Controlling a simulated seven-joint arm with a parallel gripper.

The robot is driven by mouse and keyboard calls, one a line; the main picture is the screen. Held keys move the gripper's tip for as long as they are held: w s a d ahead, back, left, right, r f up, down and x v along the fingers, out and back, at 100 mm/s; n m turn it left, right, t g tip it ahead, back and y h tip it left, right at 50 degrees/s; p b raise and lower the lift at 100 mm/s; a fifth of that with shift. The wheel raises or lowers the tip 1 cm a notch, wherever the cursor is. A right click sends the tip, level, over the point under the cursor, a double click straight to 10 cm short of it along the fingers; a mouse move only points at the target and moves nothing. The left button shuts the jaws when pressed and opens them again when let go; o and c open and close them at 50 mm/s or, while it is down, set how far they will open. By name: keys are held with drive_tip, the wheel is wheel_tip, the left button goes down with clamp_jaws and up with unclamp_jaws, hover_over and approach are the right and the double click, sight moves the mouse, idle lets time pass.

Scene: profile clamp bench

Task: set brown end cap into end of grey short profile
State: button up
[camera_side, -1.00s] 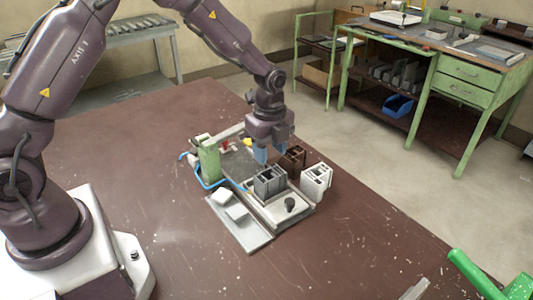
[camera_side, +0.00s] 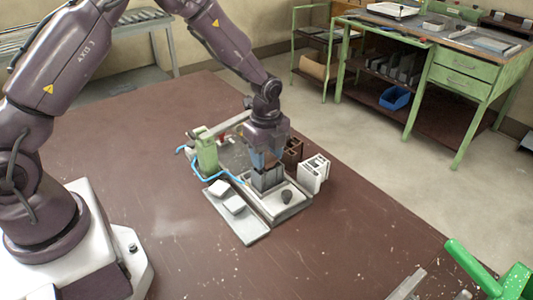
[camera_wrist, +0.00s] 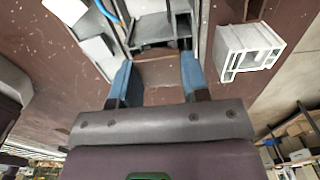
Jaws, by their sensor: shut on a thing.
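My gripper (camera_side: 267,157) points down over the grey short profile (camera_side: 268,180), which stands upright in the fixture on the bench. Its two blue fingers are shut on the brown end cap (camera_wrist: 158,72), seen between the fingertips (camera_wrist: 155,78) in the wrist view. The cap is at or just above the profile's top end; I cannot tell whether it touches or has entered it. The grey profile (camera_wrist: 160,30) also shows just beyond the cap in the wrist view. The fingers hide most of the profile's top in the side view.
A white profile (camera_side: 314,174) stands right of the fixture, and a brown profile (camera_side: 293,151) stands close behind my gripper. A green block (camera_side: 207,152) with a blue hose (camera_side: 197,172) is at the left. A light plate with pale blocks (camera_side: 248,232) lies in front. The bench's front is largely clear.

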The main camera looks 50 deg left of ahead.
drive_tip(key=shift+f, duration=0.5)
idle(1.1)
drive_tip(key=o, duration=1.4)
drive_tip(key=shift+o, duration=0.2)
drive_tip(key=shift+r, duration=3)
